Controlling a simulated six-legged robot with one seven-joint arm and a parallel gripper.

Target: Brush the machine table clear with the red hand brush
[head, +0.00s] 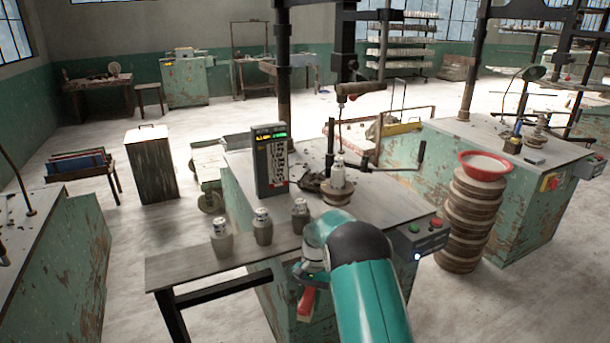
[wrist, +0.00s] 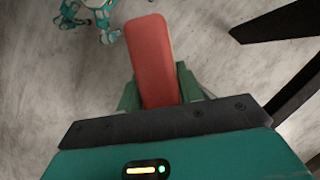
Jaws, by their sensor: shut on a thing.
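My gripper (head: 311,279) is in front of the machine, below the level of its table top. It is shut on the red hand brush (head: 306,304). The machine table (head: 395,198) is a grey top on a chipped green body. Dark crumbs and a dark lump (head: 311,182) lie on it, left of a pale clay piece (head: 338,174) on a round wheel head. My arm hides part of the table's front.
A dark box with a lit display (head: 270,160) stands on the table's left. Three grey jars (head: 262,227) line the front left. A button box (head: 420,238) is at the right corner. A stack of round boards (head: 466,222) carries a red bowl (head: 484,165).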

